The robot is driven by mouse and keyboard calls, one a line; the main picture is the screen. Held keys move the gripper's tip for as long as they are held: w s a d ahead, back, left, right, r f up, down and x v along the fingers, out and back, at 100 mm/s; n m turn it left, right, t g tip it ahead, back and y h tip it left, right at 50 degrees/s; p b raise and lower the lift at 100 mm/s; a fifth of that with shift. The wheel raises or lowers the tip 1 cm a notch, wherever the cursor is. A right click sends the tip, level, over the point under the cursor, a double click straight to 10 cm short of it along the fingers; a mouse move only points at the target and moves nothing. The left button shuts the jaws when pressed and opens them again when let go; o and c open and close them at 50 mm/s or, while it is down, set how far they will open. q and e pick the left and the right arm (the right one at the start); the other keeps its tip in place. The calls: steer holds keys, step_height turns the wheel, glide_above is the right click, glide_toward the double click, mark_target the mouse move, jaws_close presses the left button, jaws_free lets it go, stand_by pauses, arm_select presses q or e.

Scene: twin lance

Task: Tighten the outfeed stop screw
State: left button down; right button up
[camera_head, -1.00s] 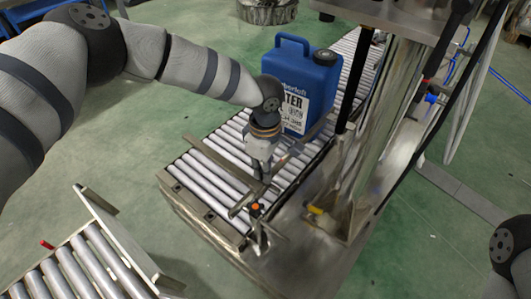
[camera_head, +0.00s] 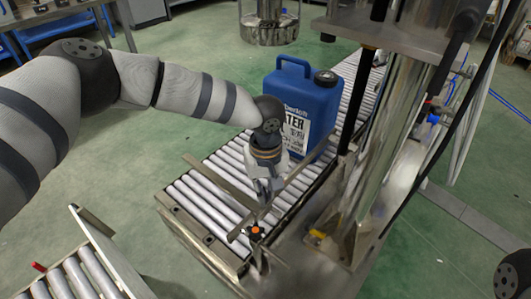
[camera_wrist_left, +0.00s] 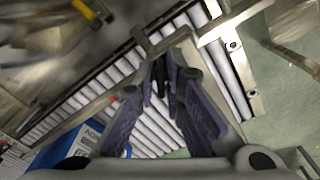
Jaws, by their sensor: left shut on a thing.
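The screw (camera_head: 255,232) has a black knob with an orange centre. It stands upright at the near end of the roller conveyor. A flat metal stop bar (camera_head: 215,178) lies over the rollers and meets a second, slanting bar at my left gripper. My left gripper (camera_head: 264,200) points down just behind the screw, with its fingers closed on the stop bar. In the left wrist view the fingertips (camera_wrist_left: 160,72) come together at the metal bar (camera_wrist_left: 182,38); the exact contact is hidden. Only part of my right arm shows at lower right; its gripper is out of view.
A blue jug (camera_head: 300,108) stands on the roller conveyor (camera_head: 195,202) behind my left gripper. A metal column (camera_head: 385,150) rises to the right, with a yellow part (camera_head: 318,234) at its foot. Another roller conveyor (camera_head: 80,272) is at lower left. Green floor lies between them.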

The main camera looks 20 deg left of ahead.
arm_select(q)
steer(key=m+b, duration=0.1)
steer(key=m, duration=0.5)
steer(key=shift+f, duration=0.15)
steer(key=m, duration=0.4)
steer(key=shift+m, duration=0.4)
steer(key=c, duration=1.8)
jaws_free()
arm_select(e)
steer(key=shift+s+f, duration=0.25)
steer(key=shift+f, duration=0.3)
arm_select(q)
steer(key=shift+o, duration=0.2)
steer(key=shift+r, duration=0.2)
step_height(320, 180, up, 6)
steer(key=p, duration=0.3)
steer(key=shift+w+p, duration=0.1)
steer(key=shift+p, duration=0.25)
steer(key=shift+f, duration=0.15)
arm_select(e)
steer(key=v, duration=0.3)
steer(key=shift+w+r, duration=0.2)
steer(key=shift+r, duration=0.15)
